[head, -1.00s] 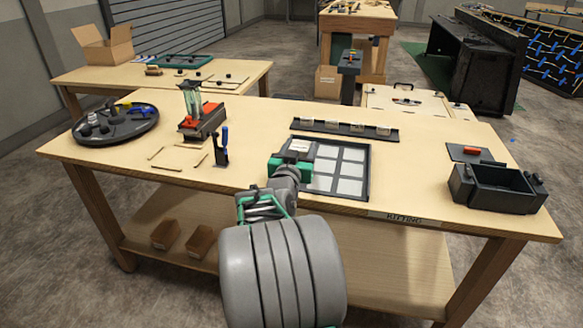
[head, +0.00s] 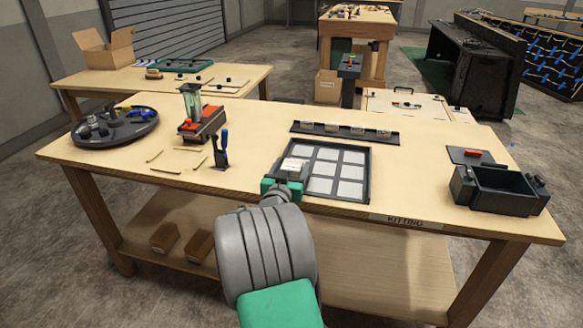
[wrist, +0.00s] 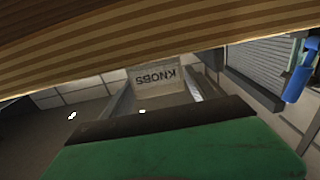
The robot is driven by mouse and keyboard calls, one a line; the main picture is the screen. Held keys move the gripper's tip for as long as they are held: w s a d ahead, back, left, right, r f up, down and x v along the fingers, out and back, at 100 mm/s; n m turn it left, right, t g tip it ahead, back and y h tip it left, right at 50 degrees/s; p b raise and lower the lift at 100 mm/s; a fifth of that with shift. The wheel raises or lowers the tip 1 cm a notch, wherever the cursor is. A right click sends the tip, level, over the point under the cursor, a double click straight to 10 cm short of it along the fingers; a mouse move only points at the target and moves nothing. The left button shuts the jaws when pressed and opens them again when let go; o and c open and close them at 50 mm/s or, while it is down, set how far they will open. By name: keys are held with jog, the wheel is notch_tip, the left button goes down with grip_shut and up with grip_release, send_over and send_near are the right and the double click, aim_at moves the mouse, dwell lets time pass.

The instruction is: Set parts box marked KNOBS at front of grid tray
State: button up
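The parts box marked KNOBS (wrist: 158,78) shows its label upside down in the wrist view, between my finger strips. In the head view it is a small pale box (head: 295,165) at the tip of my gripper (head: 289,177). My gripper appears shut on it. The box appears over the left front part of the grid tray (head: 370,173), a dark frame with pale square cells. I cannot tell whether it touches the tray. My gripper and arm hide the tray's left front corner.
A dark rail (head: 345,134) with several small boxes lies behind the tray. A dark bin (head: 498,190) stands at the right. A tool holder (head: 220,150), a red-based device (head: 203,125) and a round dark tray (head: 115,128) stand left. The table's front edge reads KITTING (head: 411,222).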

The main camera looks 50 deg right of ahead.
jog(key=shift+o, duration=0.7)
jog(key=shift+r, duration=0.1)
jog(key=b+v, duration=0.1)
jog(key=v, duration=1.1)
jog(key=w+a+f+n+y, duration=0.1)
jog(key=a+f+n+y, duration=0.1)
jog(key=a+f+y, duration=0.3)
jog(key=w+a+f+n+g+y, duration=0.1)
jog(key=w+a+n+y, duration=0.1)
jog(key=a, duration=0.6)
jog(key=w+a+f+n+y, duration=0.1)
jog(key=a+f+y, duration=0.25)
jog(key=a, duration=0.25)
jog(key=s+a+n+g+y, duration=0.2)
jog(key=s+a+n+y, duration=0.1)
jog(key=a, duration=0.6)
jog(key=s+a+n+g+y, duration=0.1)
jog(key=s+a+n+y, duration=0.2)
jog(key=s+a+n, duration=0.2)
jog(key=a, duration=0.3)
jog(key=shift+a+r+n+g, duration=0.15)
jog(key=shift+a+n+g, duration=0.15)
jog(key=shift+a+g, duration=0.1)
jog(key=shift+d, duration=0.2)
